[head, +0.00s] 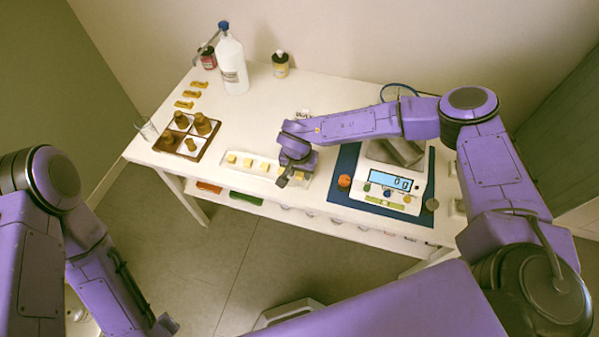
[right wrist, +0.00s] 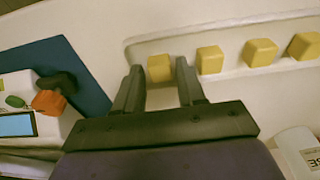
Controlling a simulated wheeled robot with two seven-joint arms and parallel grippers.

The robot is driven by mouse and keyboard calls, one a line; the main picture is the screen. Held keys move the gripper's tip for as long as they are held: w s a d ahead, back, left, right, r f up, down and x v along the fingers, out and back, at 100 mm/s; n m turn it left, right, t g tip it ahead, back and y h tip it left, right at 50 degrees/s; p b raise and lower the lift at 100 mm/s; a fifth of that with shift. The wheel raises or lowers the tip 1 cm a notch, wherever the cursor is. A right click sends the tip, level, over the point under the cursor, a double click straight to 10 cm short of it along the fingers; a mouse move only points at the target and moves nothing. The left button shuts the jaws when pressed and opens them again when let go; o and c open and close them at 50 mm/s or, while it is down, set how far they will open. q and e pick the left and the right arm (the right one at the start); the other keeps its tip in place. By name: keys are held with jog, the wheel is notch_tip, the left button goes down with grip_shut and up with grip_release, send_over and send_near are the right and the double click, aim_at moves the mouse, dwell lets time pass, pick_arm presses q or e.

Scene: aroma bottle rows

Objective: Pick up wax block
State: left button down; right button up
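Several yellow wax blocks sit in a row on a white tray (head: 226,167). In the head view, one wax block (head: 248,163) is near the row's middle, and my right gripper (head: 290,179) is over the tray's right end. In the right wrist view, the end wax block (right wrist: 160,68) lies between the tips of my open right gripper (right wrist: 158,75), with gaps beside it. Another wax block (right wrist: 209,60) is to its right. I cannot tell the fingers' height above the tray. My left arm is at the lower left of the head view; its fingers are not clearly visible.
A scale (head: 392,183) stands on a blue mat (head: 340,192) right of the tray. An orange-red knob-like object (head: 344,181) is at the mat's left side. A white bottle (head: 232,65) stands at the back.

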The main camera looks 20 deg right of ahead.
grip_shut()
